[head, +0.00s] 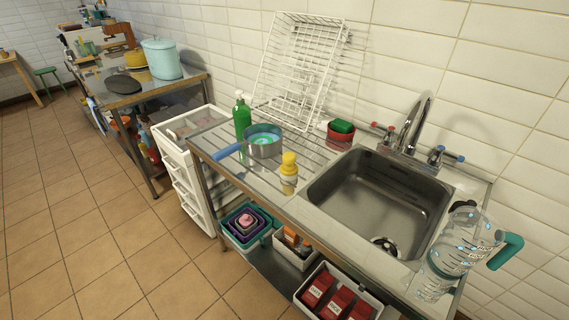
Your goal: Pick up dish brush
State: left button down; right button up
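I cannot clearly make out a dish brush. A small pale item (322,125) lies beside a red bowl (340,138) at the back of the counter, too small to identify. The red bowl holds a green item (342,126), which looks like a sponge. A steel sink (385,195) is set in the counter (240,182), and its basin shows only the drain. Neither of my grippers is in view.
A saucepan (264,146) with a blue handle, a green pump bottle (242,118) and a yellow-topped container (289,170) stand left of the sink. A white rack (300,65) leans on the wall. Floor (120,230) is free at left.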

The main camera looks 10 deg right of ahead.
aim_at(289, 170)
jog(key=i+j+z, duration=0.15)
jog(key=j+z, duration=0.3)
jog(key=i+j+z, duration=0.15)
jog(key=j+z, duration=0.15)
jog(key=z, duration=0.15)
jog(key=j+z, duration=0.45)
